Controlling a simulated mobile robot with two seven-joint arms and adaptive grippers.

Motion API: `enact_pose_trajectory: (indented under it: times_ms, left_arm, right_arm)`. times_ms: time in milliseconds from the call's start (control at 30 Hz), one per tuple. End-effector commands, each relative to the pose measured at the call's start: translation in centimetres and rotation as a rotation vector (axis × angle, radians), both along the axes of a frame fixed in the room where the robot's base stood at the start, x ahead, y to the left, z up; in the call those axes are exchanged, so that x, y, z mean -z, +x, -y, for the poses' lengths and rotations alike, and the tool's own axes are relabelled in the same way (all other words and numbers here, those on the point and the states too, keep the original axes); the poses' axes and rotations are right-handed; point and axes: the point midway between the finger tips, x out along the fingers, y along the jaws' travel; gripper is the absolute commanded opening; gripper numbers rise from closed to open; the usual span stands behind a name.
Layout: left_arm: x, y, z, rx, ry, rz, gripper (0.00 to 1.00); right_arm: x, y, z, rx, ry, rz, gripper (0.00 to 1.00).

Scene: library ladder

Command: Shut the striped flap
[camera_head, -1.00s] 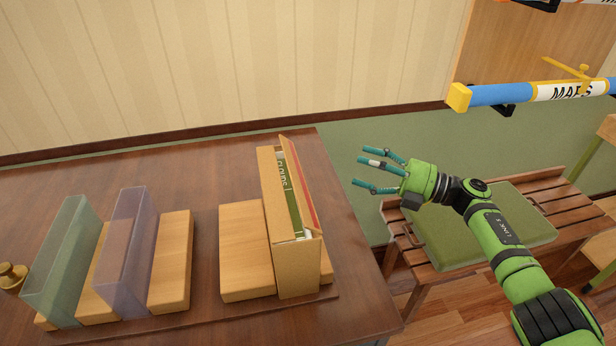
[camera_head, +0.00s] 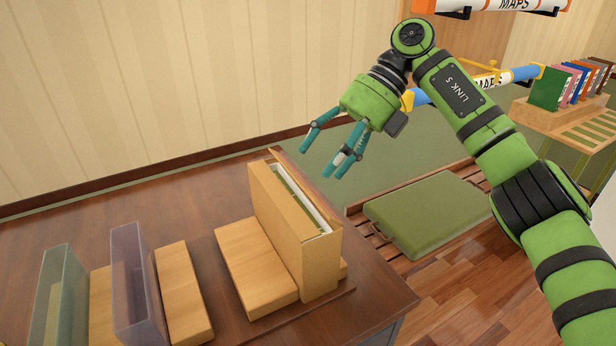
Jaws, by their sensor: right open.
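A tan cardboard file box (camera_head: 285,235) stands upright on the wooden table, with its top open and pale contents showing in a narrow slot. A thin tan panel (camera_head: 289,172) rises along the box's far right side and looks like a raised flap. I see no stripes on it from here. My right gripper (camera_head: 325,163) is open and empty, fingers spread and pointing down and left. It appears above and to the right of the box in the picture, apart from it. My left gripper is not in view.
Clear bins (camera_head: 135,285) and wooden blocks (camera_head: 255,265) stand on the table (camera_head: 365,300), left of the box. A bench with a green cushion (camera_head: 425,210) is right of it. A blue map tube (camera_head: 450,90) and a book rack (camera_head: 545,115) are behind my right arm.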

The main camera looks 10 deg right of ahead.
Motion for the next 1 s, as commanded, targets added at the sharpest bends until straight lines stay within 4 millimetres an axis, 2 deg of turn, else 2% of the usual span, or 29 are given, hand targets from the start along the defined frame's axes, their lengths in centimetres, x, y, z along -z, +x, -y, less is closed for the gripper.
enact_pose_trajectory:
  times_ms: [67, 167, 400, 567, 600, 667, 733, 1000]
  left_arm:
    - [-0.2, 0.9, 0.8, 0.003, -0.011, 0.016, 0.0]
    - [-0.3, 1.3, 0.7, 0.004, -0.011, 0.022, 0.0]
    - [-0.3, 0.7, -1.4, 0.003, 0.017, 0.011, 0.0]
    - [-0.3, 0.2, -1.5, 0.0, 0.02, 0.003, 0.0]
    - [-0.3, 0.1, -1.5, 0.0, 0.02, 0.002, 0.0]
    - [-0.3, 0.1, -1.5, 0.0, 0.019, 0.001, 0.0]
    - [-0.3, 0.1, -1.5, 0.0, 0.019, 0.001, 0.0]
    - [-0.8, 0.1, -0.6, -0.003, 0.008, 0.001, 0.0]
  right_arm:
    - [1.0, -0.4, -0.9, -0.004, 0.001, -0.001, 0.71]
    - [1.8, -0.7, -1.7, -0.002, 0.002, -0.001, 0.71]
    - [2.7, -1.0, -2.5, 0.0, 0.002, 0.001, 0.71]
    - [2.7, -1.0, -2.5, 0.0, 0.002, 0.001, 0.71]
    - [2.7, -1.0, -2.5, 0.0, 0.002, 0.001, 0.67]
    - [2.7, -1.0, -2.5, 0.0, 0.002, 0.001, 0.43]
    - [2.7, -1.0, -2.5, 0.0, 0.002, 0.001, 0.15]
    - [2.5, -1.1, -2.7, -0.003, -0.035, 0.014, 0.14]
